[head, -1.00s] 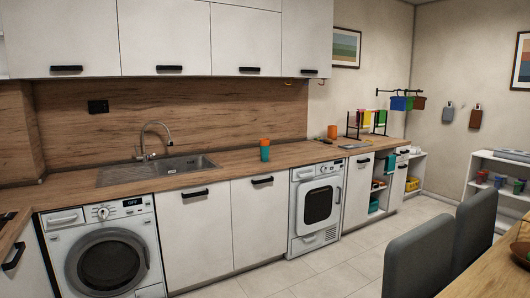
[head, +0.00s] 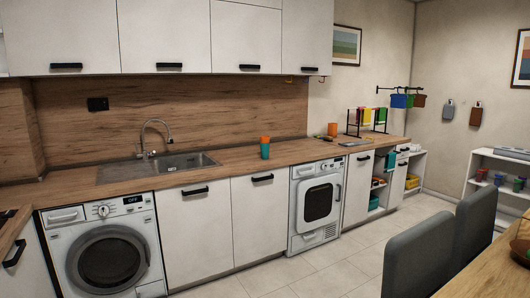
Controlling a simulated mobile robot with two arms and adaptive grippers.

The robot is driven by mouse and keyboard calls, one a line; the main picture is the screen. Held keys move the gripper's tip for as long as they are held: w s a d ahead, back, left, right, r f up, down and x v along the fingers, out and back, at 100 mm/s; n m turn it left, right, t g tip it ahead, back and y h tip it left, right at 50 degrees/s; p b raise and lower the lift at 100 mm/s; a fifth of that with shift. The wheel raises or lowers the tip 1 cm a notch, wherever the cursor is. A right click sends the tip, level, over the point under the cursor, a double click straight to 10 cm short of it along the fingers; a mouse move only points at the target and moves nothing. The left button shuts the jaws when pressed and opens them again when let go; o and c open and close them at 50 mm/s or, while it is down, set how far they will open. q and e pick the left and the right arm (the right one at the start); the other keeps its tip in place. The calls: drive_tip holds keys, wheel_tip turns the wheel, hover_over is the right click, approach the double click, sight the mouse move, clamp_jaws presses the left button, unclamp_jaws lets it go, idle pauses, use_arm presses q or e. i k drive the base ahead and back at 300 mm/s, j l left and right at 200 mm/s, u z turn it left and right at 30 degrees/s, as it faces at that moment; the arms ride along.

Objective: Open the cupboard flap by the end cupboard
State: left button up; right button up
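A row of white upper cupboards runs along the wall above the splashback, each front with a black bar handle at its lower edge. The last front on the right, the end cupboard (head: 308,38), has its handle near the bottom. Beside it on its left is a cupboard flap (head: 246,36) with a black handle (head: 249,67). Further left are another front (head: 165,34) and a wide front (head: 62,34). All of these fronts look shut. Neither of my grippers is in view.
The worktop (head: 225,155) below holds a sink (head: 170,167) with a tap and an orange and teal cup (head: 265,148). Lower fronts, a washing machine (head: 105,250) and a dryer (head: 316,203) line the floor. Grey chairs (head: 420,258) and a table (head: 485,275) stand at front right.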

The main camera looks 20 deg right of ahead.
sight(245, 39)
drive_tip(key=i+z, duration=0.15)
drive_tip(key=z, duration=0.25)
drive_tip(key=i, duration=3.6)
drive_tip(key=l, duration=0.1)
